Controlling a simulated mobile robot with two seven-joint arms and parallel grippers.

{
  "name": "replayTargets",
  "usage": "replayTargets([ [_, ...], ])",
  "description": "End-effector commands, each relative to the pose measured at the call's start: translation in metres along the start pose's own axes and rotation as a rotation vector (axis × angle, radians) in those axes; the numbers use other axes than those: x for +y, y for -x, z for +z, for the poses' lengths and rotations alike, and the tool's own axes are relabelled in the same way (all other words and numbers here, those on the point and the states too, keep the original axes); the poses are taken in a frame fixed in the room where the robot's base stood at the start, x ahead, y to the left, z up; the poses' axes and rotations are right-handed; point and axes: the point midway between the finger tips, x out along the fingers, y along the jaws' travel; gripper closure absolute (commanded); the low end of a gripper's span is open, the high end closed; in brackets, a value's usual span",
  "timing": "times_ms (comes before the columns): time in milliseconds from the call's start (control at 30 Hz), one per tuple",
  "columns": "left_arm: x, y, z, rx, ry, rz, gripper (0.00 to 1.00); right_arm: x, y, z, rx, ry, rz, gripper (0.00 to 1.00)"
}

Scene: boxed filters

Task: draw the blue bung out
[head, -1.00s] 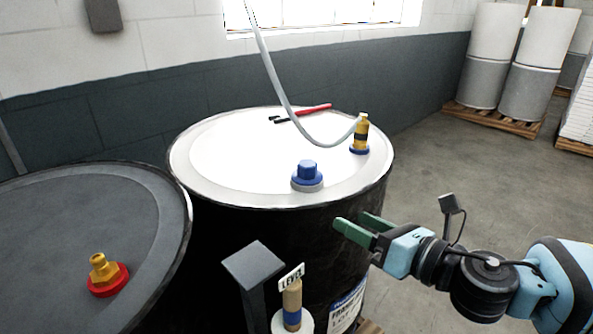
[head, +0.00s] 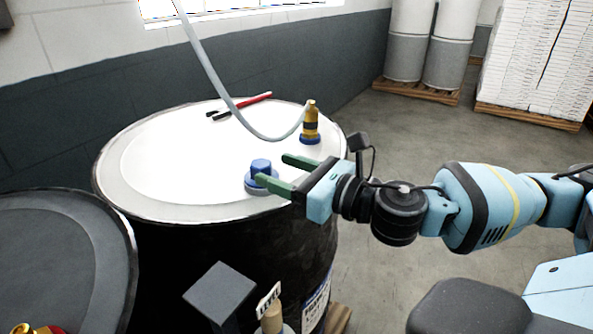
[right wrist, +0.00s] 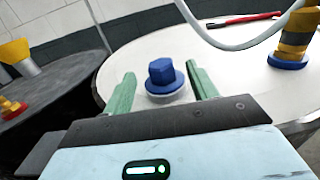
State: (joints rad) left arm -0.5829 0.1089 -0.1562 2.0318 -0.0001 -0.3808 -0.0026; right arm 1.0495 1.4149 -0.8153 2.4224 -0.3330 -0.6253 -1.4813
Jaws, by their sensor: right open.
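The blue bung (head: 261,168) has a hexagonal head on a round flange and sits in a pale collar near the front right rim of the white-topped drum (head: 150,205). My right gripper (head: 277,170) is open over the drum lid, its green fingers pointing left at the bung. In the right wrist view the bung (right wrist: 161,72) shows ahead, between the lines of the two open fingers (right wrist: 160,90). I cannot tell whether the fingertips reach past its sides. My left gripper is not in view.
A brass fitting (head: 311,122) with a blue base and a grey hose (head: 225,95) stands behind the bung. A red-handled tool (head: 245,104) lies on the lid. A dark drum (head: 60,250) stands at left. A grey post (head: 220,290) stands in front.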

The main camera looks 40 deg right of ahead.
Motion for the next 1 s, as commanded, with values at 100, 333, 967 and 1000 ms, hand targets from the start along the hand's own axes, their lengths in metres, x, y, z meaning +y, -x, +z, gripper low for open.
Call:
replayTargets([
  [100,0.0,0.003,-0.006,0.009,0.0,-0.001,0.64,0.0,-0.016,0.003,-0.006,-0.003,-0.001,0.42],
  [333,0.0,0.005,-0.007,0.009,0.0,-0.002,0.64,-0.001,-0.04,0.002,-0.003,-0.002,-0.002,0.42],
  [967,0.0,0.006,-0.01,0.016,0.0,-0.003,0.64,-0.001,-0.05,0.0,0.0,0.0,-0.001,0.63],
  [1000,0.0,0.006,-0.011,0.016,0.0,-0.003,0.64,-0.001,-0.05,0.0,0.0,0.0,-0.001,0.68],
])
